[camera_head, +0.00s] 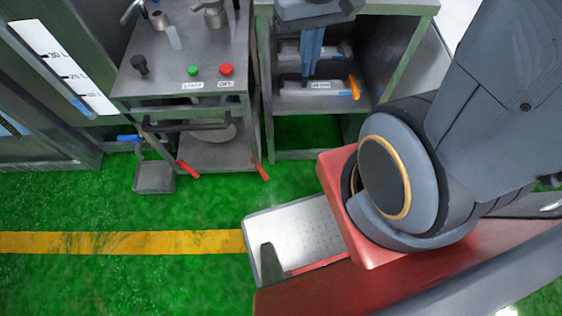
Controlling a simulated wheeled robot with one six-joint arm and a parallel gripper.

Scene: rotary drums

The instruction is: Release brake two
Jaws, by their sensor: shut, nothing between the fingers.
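My gripper (306,77) points down at the top centre, its blue fingers together and nothing visible between them. It appears in front of the open right-hand cabinet bay. An orange handle (354,87) stands in that bay to the right of the fingertips, with a visible gap between them. A small white label (320,86) lies left of the handle, too small to read. Two red-handled levers, one on the left (188,168) and one on the right (262,171), stick out low on the left cabinet. I cannot tell which control is brake two.
The left cabinet (135,86) carries a green button (194,71), a red button (227,69) and a black knob (140,65). A blue-handled valve (129,138) sits above a small grey tray (155,177). Green floor with a yellow stripe (120,242) is open in front.

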